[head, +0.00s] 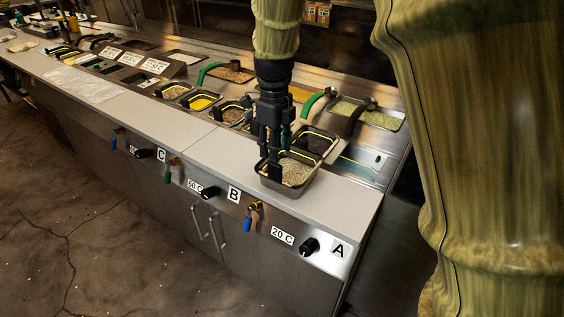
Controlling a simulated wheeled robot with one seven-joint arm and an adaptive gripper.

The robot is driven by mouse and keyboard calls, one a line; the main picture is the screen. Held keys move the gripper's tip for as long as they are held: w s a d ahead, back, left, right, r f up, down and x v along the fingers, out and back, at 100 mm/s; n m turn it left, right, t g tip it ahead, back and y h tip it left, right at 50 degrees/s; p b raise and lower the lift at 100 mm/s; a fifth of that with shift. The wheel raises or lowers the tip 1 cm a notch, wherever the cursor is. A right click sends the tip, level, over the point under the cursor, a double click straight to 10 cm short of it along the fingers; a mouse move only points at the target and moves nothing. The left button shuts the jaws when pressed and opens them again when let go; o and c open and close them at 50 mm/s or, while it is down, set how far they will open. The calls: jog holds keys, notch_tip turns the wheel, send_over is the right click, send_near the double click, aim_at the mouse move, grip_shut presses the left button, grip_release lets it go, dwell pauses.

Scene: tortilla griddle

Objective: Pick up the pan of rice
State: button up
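The pan of rice (288,190) is a small metal pan with pale grains inside. It stands on the white counter strip near the right end, in front of the row of wells. My gripper (273,163) points down at the pan's left part, its dark fingers overlapping the pan and the rice. One finger tip shows in front of the rice inside the pan. The other finger merges with the dark gripper body, so I cannot tell whether the fingers close on the rim.
A pan with dark contents (318,142) sits just behind the rice pan. More food pans, including a yellow one (203,102), and green-handled utensils (313,103) fill the wells. Knobs and valves line the front panel (225,205).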

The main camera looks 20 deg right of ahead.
aim_at(275, 175)
jog(key=f, duration=0.3)
jog(key=shift+s+f+p, duration=0.2)
jog(key=shift+s+p, duration=0.05)
jog(key=shift+p, duration=0.15)
jog(key=shift+s+d+f, duration=0.1)
jog(key=shift+s+d, duration=0.05)
jog(key=shift+s, duration=0.25)
jog(key=shift+w+f, duration=0.8)
jog(key=shift+f, duration=0.35)
jog(key=shift+s+a+f+p, duration=0.2)
jog(key=shift+s+f+p, duration=0.3)
jog(key=shift+p, duration=0.15)
jog(key=shift+w+f+p, duration=0.15)
jog(key=shift+f+p, duration=0.3)
jog(key=shift+f, duration=1.25)
grip_shut()
